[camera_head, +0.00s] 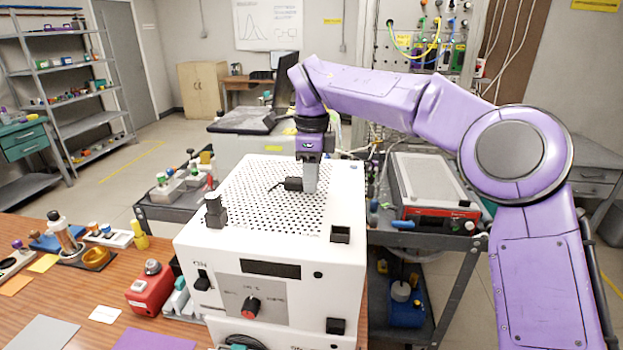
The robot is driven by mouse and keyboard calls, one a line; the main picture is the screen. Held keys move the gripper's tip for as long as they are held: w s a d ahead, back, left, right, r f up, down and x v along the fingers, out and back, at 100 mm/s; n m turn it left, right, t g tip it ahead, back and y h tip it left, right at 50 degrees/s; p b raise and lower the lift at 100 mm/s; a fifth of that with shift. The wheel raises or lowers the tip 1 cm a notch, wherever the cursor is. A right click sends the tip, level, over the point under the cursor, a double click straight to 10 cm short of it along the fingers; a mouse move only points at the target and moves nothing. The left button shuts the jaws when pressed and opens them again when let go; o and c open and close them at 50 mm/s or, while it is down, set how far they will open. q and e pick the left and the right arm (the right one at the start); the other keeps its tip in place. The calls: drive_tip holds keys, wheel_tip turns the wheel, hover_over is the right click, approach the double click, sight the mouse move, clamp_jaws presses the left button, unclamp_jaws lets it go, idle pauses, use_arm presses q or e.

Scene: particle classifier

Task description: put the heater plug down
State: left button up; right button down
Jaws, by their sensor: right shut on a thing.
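The heater plug (292,184) is a small black plug with a short dark cord end pointing left. My right gripper (310,183) points straight down and is shut on the plug. It is over the perforated top of the white particle classifier (205,250), right of the middle of the hole pattern. I cannot tell whether the plug touches the top or is just above it. The gripper hides the plug's right side. My left gripper is not in view.
A black fitting (214,211) stands on the top's left edge, and a black square socket (340,234) is near its front right corner. A red box (150,288) sits on the wooden table left of the classifier. The perforated top is otherwise clear.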

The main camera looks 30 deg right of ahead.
drive_tip(key=shift+s+f, duration=0.1)
drive_tip(key=shift+s, duration=0.2)
drive_tip(key=shift+w+f, duration=0.4)
drive_tip(key=shift+f, duration=0.05)
drive_tip(key=c, duration=0.9)
unclamp_jaws()
drive_tip(key=shift+s, duration=0.2)
drive_tip(key=shift+c, duration=0.2)
drive_tip(key=shift+r, duration=0.1)
drive_tip(key=shift+w+r, duration=0.1)
drive_tip(key=shift+r, duration=0.2)
wheel_tip(320, 180, up, 12)
drive_tip(key=p, duration=0.4)
